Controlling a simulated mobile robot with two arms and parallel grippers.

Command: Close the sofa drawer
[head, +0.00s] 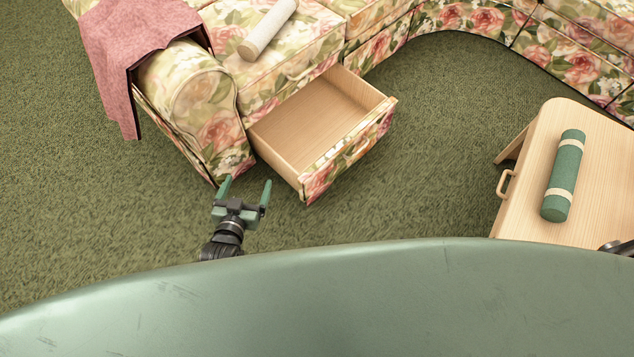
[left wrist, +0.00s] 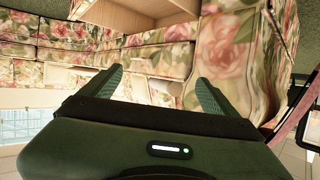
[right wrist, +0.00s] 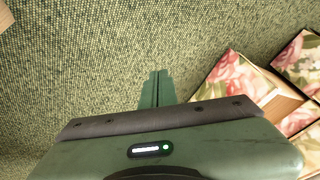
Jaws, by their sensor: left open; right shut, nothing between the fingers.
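The sofa drawer (head: 322,118) is pulled well out of the floral sofa (head: 275,85). It is pale wood inside, looks empty, and has a floral front (head: 345,160). My left gripper (head: 246,183) is open and empty, in front of the sofa arm and left of the drawer front, apart from it. In the left wrist view, floral fabric lies beyond its open fingers (left wrist: 158,76) and pale wood shows at the top. My right gripper (right wrist: 156,74) is shut and empty over the carpet. Floral panels and pale wood (right wrist: 283,103) show to its right.
A wooden side table (head: 520,195) with a green roll (head: 565,175) stands at the right. A pink throw (head: 125,45) hangs over the sofa arm, and a pale roll (head: 269,28) lies on the seat. Green carpet (head: 400,205) is clear before the drawer.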

